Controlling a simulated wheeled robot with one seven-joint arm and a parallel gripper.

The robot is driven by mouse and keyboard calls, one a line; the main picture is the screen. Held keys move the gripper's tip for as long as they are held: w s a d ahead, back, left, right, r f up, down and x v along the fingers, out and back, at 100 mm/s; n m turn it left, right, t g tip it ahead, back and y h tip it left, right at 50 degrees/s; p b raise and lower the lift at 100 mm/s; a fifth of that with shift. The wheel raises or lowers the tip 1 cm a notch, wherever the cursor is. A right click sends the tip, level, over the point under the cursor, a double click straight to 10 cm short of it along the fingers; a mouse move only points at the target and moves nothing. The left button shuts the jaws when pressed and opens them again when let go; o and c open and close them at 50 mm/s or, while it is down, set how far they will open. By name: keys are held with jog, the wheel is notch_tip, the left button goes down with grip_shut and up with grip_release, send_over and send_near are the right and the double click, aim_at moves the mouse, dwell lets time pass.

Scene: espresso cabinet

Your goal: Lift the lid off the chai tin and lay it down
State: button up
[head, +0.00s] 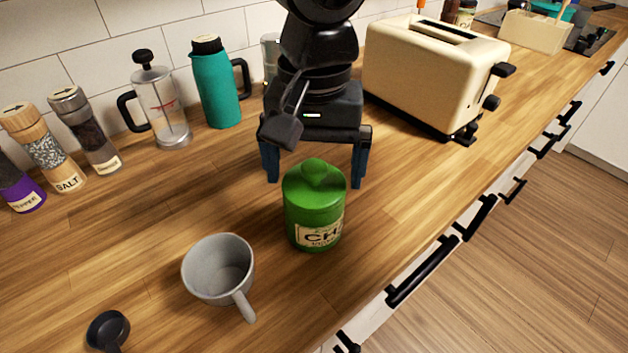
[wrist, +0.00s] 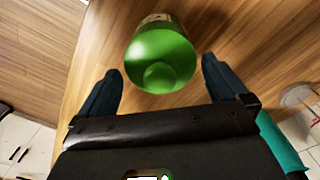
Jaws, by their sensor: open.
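The green chai tin (head: 314,219) stands upright on the wooden counter in the head view, its label facing the front. Its green lid (head: 315,185) with a round knob sits on top. My gripper (head: 315,184) is open, its two dark blue fingers spread wide behind and above the tin. In the wrist view the lid (wrist: 160,60) lies just beyond and between the open fingertips (wrist: 160,75), with the knob nearest the palm. No contact with the lid shows. The tin's label is partly visible at the top of the wrist view.
A grey mug (head: 218,270) stands left of the tin, with a black scoop-like item (head: 108,329) farther left. A cream toaster (head: 435,75) stands at back right. A teal flask (head: 216,85), French press (head: 163,105) and grinders (head: 45,150) line the wall. The counter's front edge is close.

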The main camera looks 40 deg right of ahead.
jog(key=shift+f, duration=0.35)
jog(key=shift+c, duration=0.3)
jog(key=c, duration=0.7)
jog(key=shift+r, duration=0.1)
